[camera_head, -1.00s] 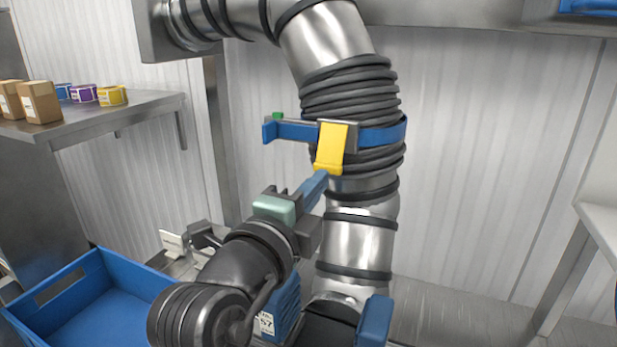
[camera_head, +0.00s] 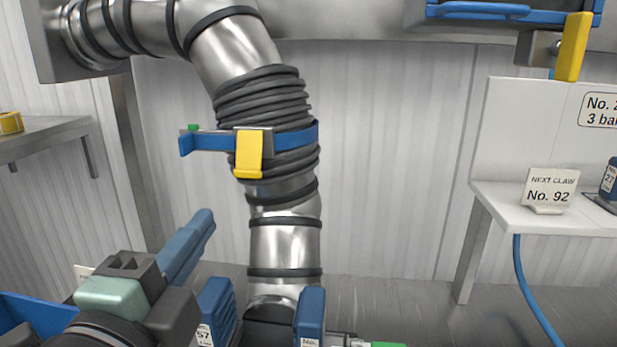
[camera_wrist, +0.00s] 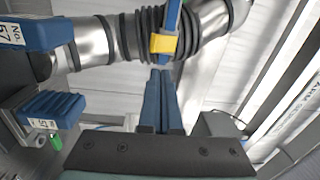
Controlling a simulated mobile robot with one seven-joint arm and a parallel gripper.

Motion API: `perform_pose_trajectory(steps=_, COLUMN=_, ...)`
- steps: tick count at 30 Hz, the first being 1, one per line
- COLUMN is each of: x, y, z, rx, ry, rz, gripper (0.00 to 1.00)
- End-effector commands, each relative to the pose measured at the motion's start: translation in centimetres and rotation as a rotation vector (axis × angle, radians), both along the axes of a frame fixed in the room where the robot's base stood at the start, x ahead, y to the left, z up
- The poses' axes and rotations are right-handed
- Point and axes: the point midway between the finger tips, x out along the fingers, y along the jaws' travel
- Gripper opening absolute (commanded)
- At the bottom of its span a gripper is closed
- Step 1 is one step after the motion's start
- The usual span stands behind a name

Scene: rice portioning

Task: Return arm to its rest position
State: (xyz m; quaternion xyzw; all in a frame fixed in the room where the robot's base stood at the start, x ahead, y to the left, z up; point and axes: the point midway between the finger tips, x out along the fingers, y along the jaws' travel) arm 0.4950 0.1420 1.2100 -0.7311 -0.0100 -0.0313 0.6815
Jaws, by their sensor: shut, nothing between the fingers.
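My gripper (camera_head: 205,216) is at the lower left of the head view, pointing up and to the right. Its two blue fingers lie together with nothing between them; they show side by side in the wrist view (camera_wrist: 160,75). A steel duct (camera_head: 285,240) with a black ribbed sleeve (camera_head: 262,95) stands beyond it. A blue clamp band (camera_head: 296,139) with a yellow latch (camera_head: 248,155) wraps the sleeve. In the head view the fingertips are below and left of the latch, apart from it in the picture. The latch (camera_wrist: 162,44) appears just past the fingertips in the wrist view.
Blue blocks (camera_head: 216,310) stand at the duct's foot. A blue crate (camera_head: 35,312) is at the lower left, and a steel shelf (camera_head: 45,137) at the left. A white counter (camera_head: 575,222) at the right holds a "No. 92" card (camera_head: 549,190). A blue hose (camera_head: 530,290) hangs below it.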

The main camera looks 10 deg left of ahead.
Motion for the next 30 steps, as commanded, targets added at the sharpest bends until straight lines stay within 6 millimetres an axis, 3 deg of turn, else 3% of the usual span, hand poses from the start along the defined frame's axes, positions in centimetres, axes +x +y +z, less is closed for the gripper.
perform_pose_trajectory(steps=6, x=0.9, y=-3.8, z=5.3, rx=-0.357, ry=-0.168, rz=-0.038, gripper=0.0)
perform_pose_trajectory(steps=11, x=0.3, y=-7.1, z=10.0, rx=-0.685, ry=-0.322, rz=-0.138, gripper=0.0)
perform_pose_trajectory(steps=17, x=-2.3, y=-11.4, z=15.7, rx=-1.087, ry=-0.492, rz=-0.37, gripper=0.0)
perform_pose_trajectory(steps=22, x=-6.0, y=-14.9, z=20.0, rx=-1.41, ry=-0.59, rz=-0.657, gripper=0.0)
perform_pose_trajectory(steps=24, x=-5.7, y=-14.3, z=24.0, rx=-1.397, ry=-0.589, rz=-0.631, gripper=0.0)
perform_pose_trajectory(steps=30, x=-5.6, y=-14.2, z=29.5, rx=-1.396, ry=-0.586, rz=-0.626, gripper=0.0)
